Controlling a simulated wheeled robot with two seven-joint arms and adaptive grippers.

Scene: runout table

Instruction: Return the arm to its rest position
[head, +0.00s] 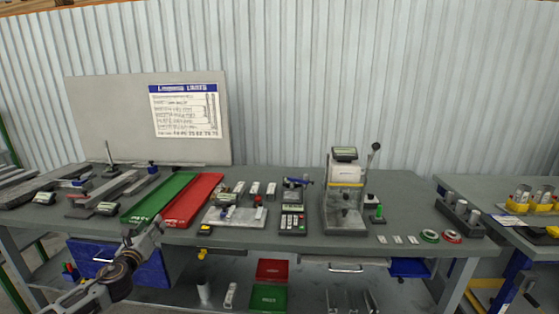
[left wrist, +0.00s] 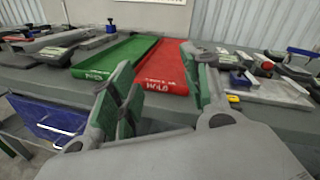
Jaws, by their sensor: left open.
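My left gripper (head: 143,232) is in front of the table's front edge, just below the near ends of the two trays. It also shows in the left wrist view (left wrist: 165,95), where its two fingers with green pads stand wide apart with nothing between them. The green tray (head: 158,198) and the red tray (head: 193,200) lie side by side on the table, and both look empty. In the left wrist view the red tray (left wrist: 165,70) reads HOLD and shows between the fingers, beyond them. My right gripper is in neither view.
The grey table (head: 270,236) holds a press-like device (head: 345,195), a calculator-like keypad (head: 293,220) and a metal fixture plate (head: 228,217). A blue drawer cabinet (head: 90,258) sits below at the left. Red (head: 272,269) and green (head: 268,298) bins stand under the table.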

